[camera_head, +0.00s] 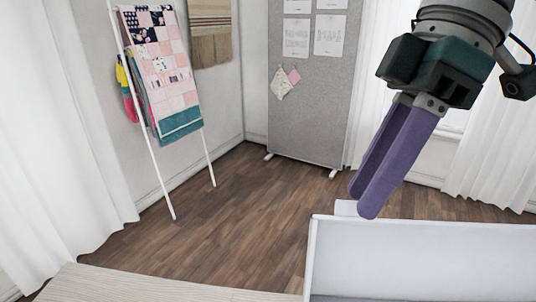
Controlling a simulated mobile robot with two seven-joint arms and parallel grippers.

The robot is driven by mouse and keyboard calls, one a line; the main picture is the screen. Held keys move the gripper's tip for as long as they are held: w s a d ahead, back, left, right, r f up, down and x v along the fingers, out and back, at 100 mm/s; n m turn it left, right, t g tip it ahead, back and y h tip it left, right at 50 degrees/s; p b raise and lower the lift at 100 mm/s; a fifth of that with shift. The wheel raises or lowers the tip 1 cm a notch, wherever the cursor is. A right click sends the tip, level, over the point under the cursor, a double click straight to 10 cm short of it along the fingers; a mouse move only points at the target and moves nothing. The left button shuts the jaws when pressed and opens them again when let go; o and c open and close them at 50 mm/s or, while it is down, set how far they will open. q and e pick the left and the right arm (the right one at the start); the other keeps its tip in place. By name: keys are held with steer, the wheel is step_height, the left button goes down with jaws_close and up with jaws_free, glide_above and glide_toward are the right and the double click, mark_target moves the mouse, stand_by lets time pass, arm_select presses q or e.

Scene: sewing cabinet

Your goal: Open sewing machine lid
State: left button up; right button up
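A white panel with raised edges (420,255), which looks like part of the sewing cabinet or its lid, fills the lower right. It is cut off by the picture's bottom and right edges. A small white piece (344,208) shows at its top left edge. My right gripper (362,202) comes down from the upper right with its purple fingers pointing down and left. Its fingertips overlap the small white piece in the picture; I cannot tell whether they touch it. The fingers look close together, but any gap is unclear. No sewing machine is visible. My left gripper is out of view.
A white ladder rack (150,160) with a patchwork quilt (165,75) stands at the left wall. A grey pinboard (310,110) stands at the back. The wooden floor (230,220) between is clear. A striped beige surface (130,285) lies at the bottom left.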

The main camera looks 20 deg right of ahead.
steer(key=shift+a+f, duration=0.1)
steer(key=shift+f, duration=0.2)
jaws_close()
steer(key=shift+r, duration=0.1)
stand_by(1.2)
